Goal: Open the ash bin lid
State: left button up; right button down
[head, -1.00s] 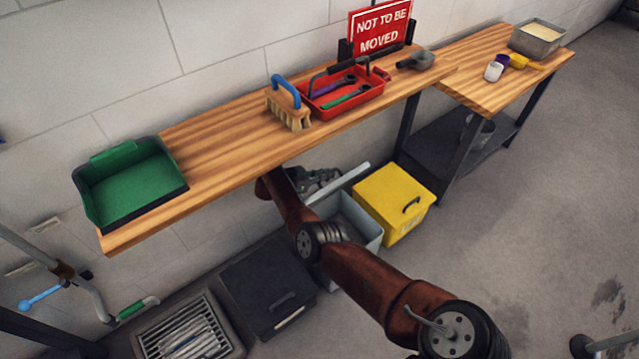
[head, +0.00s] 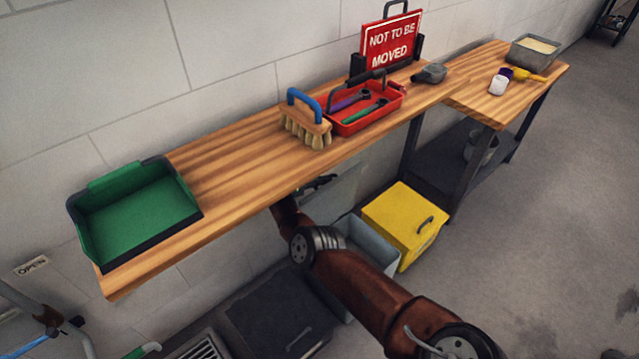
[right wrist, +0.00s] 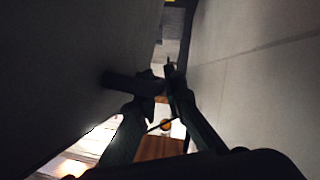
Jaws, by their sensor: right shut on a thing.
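The ash bin appears to be the grey open-topped box (head: 372,243) on the floor under the bench, partly hidden by my right arm. Its lid (head: 341,194) is a light grey panel raised steeply behind it near the wall. My right gripper (head: 319,184) is under the bench edge at the lid, partly hidden by my own arm. In the right wrist view the fingers (right wrist: 163,88) are closed on a dark bar handle (right wrist: 125,81) on the grey lid face (right wrist: 65,75). My left gripper is not in view.
The wooden bench (head: 235,165) overhangs the bin, with a green tray (head: 140,215), brush (head: 306,122) and red tool tray (head: 365,115) on top. A yellow box (head: 405,222) stands right of the bin, a dark lidded box (head: 280,305) left. Open floor lies to the right.

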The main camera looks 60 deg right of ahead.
jog(key=shift+w+d, duration=0.1)
jog(key=shift+w, duration=0.05)
dwell(0.3)
jog(key=c, duration=2)
grip_release()
jog(key=v, duration=1.2)
jog(key=shift+f, duration=0.1)
